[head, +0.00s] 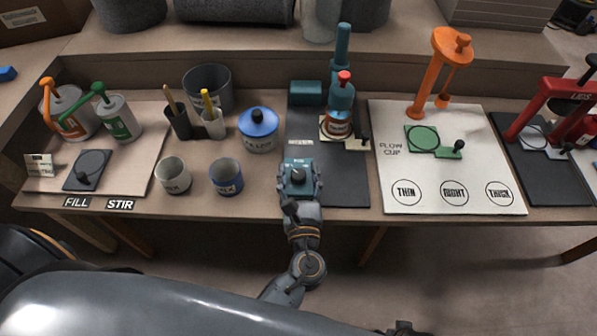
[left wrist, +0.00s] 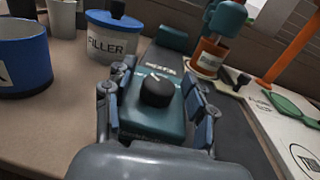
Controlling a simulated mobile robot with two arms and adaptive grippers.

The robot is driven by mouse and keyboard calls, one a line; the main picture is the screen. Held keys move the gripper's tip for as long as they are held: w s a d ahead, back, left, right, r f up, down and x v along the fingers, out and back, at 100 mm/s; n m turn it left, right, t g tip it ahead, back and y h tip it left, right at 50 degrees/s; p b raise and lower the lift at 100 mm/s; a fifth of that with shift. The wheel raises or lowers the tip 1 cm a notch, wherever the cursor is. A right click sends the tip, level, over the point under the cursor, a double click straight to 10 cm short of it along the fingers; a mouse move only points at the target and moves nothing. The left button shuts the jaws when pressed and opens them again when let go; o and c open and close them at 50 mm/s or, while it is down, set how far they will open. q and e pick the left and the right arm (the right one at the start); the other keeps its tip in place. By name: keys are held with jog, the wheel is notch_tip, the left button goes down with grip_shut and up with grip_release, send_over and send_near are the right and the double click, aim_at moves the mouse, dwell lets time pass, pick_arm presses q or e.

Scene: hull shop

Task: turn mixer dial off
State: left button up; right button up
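The mixer dial (head: 298,174) is a round black knob on top of a teal control box at the front of the mixer (head: 341,95). In the left wrist view the dial (left wrist: 157,91) has a pale pointer mark tilted to the upper left; the lettering behind it is too small to read. My left gripper (head: 299,182) is open over the control box. In the left wrist view its fingers (left wrist: 156,100) stand on both sides of the dial, apart from it. A small dark part at the bottom edge of the head view may be my right gripper (head: 403,328).
A blue-lidded filler pot (head: 258,132) and a blue cup (head: 226,177) stand left of the mixer. A cup with a red-brown band (head: 338,127) sits under the mixer head. The white flow cup board (head: 387,180) lies to the right.

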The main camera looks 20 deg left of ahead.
pick_arm(q)
jog(key=shift+s, duration=0.2)
jog(key=v, duration=1.1)
jog(key=shift+s, duration=0.3)
jog(key=shift+d, duration=0.1)
jog(key=shift+f, duration=0.1)
